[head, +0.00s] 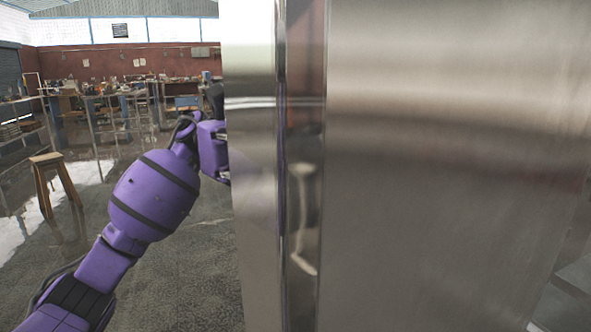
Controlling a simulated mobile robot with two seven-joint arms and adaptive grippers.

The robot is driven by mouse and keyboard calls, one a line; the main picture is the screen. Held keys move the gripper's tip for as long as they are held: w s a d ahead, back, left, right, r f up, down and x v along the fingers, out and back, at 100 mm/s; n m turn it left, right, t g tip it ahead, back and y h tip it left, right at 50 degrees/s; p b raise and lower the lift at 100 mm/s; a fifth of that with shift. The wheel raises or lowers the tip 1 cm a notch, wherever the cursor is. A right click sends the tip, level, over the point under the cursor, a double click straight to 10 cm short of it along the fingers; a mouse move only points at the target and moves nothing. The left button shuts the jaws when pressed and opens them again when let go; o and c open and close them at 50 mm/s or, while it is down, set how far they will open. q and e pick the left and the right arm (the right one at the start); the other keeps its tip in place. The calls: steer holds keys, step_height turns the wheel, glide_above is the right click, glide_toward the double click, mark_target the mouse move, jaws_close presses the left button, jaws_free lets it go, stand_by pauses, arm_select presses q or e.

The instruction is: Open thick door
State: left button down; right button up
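A large brushed-metal body (450,170) fills the right and middle of the head view, very close to me. On its left is a narrower upright metal panel (252,200), with a dark, shiny vertical strip (303,160) between the two. I cannot tell for certain which of these surfaces belong to the thick door; no handle shows. My purple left arm reaches in from the lower left, and its wrist meets the left edge of the narrow panel in the picture. A dark part of my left gripper (215,98) shows at that edge; its fingers are hidden. My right gripper is not in view.
A wooden stool (48,162) stands on the grey floor at the left. Cluttered workbenches (110,100) line the red back wall. The floor between the stool and the metal panel is open, apart from my arm crossing it.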

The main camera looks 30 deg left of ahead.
arm_select(q)
steer(key=shift+w+a, duration=0.1)
steer(key=shift+a, duration=0.2)
steer(key=c, duration=1.5)
jaws_free()
steer(key=shift+a, duration=0.15)
steer(key=shift+c, duration=0.2)
steer(key=v, duration=1.2)
